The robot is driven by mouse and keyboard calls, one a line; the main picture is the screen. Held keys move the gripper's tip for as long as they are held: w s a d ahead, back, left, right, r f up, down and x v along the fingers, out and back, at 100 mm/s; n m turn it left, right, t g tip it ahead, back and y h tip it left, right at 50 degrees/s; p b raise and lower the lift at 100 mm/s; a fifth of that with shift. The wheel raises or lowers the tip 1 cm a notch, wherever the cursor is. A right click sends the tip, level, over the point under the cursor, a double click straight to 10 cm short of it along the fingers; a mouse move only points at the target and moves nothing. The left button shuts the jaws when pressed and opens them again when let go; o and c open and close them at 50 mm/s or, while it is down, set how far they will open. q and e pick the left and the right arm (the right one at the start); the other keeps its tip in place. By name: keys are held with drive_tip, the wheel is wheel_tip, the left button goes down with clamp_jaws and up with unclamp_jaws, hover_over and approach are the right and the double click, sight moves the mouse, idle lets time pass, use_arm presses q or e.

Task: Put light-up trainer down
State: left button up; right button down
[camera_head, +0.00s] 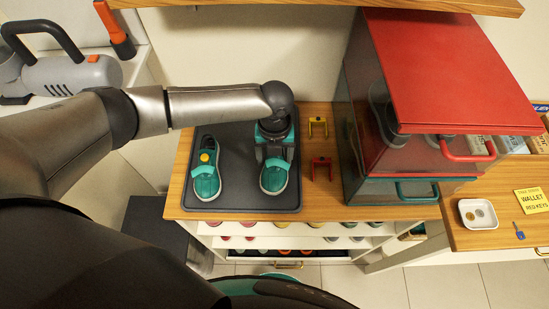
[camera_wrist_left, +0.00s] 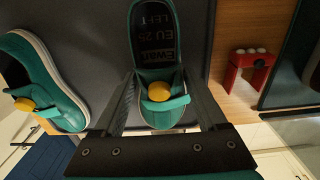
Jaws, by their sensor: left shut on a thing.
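A teal light-up trainer (camera_head: 274,181) with a white sole is over the right half of the dark grey tray (camera_head: 240,138). My left gripper (camera_head: 275,158) is shut on it from above and hides part of it. In the left wrist view the trainer (camera_wrist_left: 157,112) sits between the two fingers, with a yellow button on its strap and a dark insole printed "EU 25 LEFT". I cannot tell whether its sole touches the tray. A matching teal trainer (camera_head: 206,180) stands on the tray's left half, and also shows in the left wrist view (camera_wrist_left: 55,88). My right gripper is out of view.
A yellow bracket (camera_head: 318,125) and a red bracket (camera_head: 321,167) stand on the wooden top right of the tray. Beyond them are stacked red and teal bins (camera_head: 440,80). A wooden shelf (camera_head: 450,5) overhangs the back. Shoe cubbies (camera_head: 300,242) are below the front edge.

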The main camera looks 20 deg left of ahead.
use_arm(q)
drive_tip(key=shift+f, duration=0.45)
drive_tip(key=shift+f, duration=0.2)
drive_tip(key=o, duration=1.4)
